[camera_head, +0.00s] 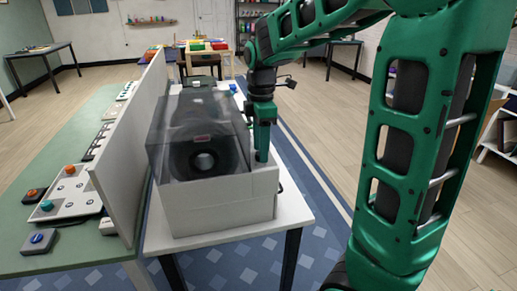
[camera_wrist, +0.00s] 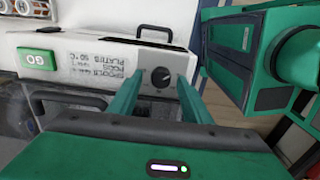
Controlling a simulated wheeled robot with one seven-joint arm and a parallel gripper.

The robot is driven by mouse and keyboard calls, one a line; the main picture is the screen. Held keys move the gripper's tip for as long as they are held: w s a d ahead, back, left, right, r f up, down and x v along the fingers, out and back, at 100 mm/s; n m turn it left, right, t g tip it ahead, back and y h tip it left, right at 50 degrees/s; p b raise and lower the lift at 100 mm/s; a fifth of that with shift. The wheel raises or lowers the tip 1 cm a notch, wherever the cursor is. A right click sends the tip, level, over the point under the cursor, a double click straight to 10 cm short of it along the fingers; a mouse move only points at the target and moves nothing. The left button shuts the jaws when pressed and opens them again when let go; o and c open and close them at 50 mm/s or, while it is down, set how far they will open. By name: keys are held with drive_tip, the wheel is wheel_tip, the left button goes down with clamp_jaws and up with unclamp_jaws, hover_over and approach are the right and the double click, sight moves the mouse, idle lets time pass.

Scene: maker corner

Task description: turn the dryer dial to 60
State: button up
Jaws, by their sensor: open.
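The dryer (camera_head: 205,205) is a white box with a dark see-through lid, standing on a white table. In the wrist view its white front panel (camera_wrist: 110,42) carries a round dark dial (camera_wrist: 160,77). A small light mark shows on the dial, but I cannot read its setting. Printed text beside the dial appears upside down and includes "50°C". My gripper (camera_wrist: 160,80) is open, its two green fingers reaching toward the panel on either side of the dial. I cannot tell whether they touch it. In the head view my gripper (camera_head: 262,157) is at the dryer's right side; the dial is hidden there.
A green GO button (camera_wrist: 37,60) and a dark handle (camera_wrist: 142,33) are near the dial. A white divider (camera_head: 128,165) stands left of the dryer, with a green table (camera_head: 75,260) of switch panels beyond. Open floor (camera_head: 325,130) lies to the right.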

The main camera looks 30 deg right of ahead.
drive_tip(key=shift+f, duration=0.35)
drive_tip(key=shift+c, duration=0.5)
drive_tip(key=c, duration=0.9)
